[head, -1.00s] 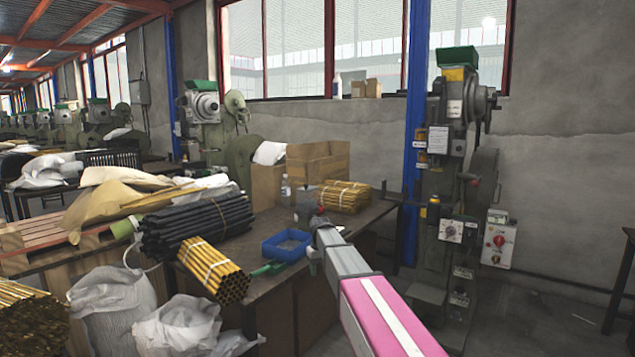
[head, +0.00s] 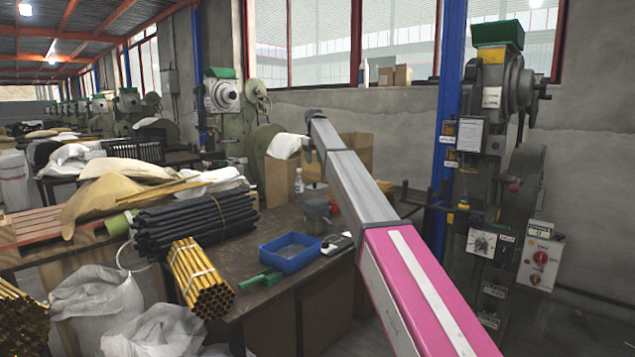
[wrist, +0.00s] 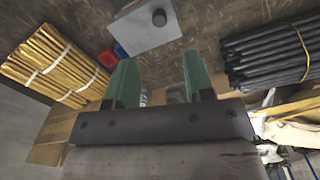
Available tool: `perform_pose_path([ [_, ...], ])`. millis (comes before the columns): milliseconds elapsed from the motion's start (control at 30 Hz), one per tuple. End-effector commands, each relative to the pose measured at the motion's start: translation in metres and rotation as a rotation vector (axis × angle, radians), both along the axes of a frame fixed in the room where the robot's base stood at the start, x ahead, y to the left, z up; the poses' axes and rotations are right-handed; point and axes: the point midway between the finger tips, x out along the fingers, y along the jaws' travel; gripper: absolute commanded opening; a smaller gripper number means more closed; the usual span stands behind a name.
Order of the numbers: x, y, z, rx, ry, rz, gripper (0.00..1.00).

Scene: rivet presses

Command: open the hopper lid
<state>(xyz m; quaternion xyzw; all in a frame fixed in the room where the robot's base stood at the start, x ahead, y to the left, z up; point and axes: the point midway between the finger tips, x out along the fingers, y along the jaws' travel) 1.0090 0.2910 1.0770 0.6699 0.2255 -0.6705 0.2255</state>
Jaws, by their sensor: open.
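In the wrist view a light grey flat square top with a dark round knob (wrist: 158,17) shows beyond the fingertips; it looks like the hopper lid (wrist: 140,30), lying flat. In the head view a small grey container (head: 316,208) stands on the bench, probably the same hopper; its top is too small to read. My gripper (wrist: 157,62) has two green fingers held apart with nothing between them. It points down toward the bench, apart from the lid. In the head view my arm mostly hides it.
A black rod bundle (head: 190,225) lies left of the container, with a yellow rod bundle (head: 200,280) in front. A blue tray (head: 290,255) and a clear bottle (head: 298,182) are close by. Another yellow bundle (wrist: 50,65) shows in the wrist view. A press (head: 490,150) stands right.

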Motion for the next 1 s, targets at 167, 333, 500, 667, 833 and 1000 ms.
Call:
perform_pose_path([
  [167,-0.001,-0.001,-0.022,0.000,0.000,-0.001,0.48],
  [333,-0.001,-0.001,-0.050,-0.001,0.001,-0.002,0.48],
  [500,-0.001,-0.001,-0.081,-0.001,0.001,-0.002,0.48],
  [667,0.000,-0.001,-0.098,0.001,-0.001,-0.002,0.48],
  [833,0.000,-0.001,-0.103,0.001,-0.001,-0.002,0.48],
  [1000,0.000,-0.001,-0.102,0.001,-0.001,-0.002,0.42],
])
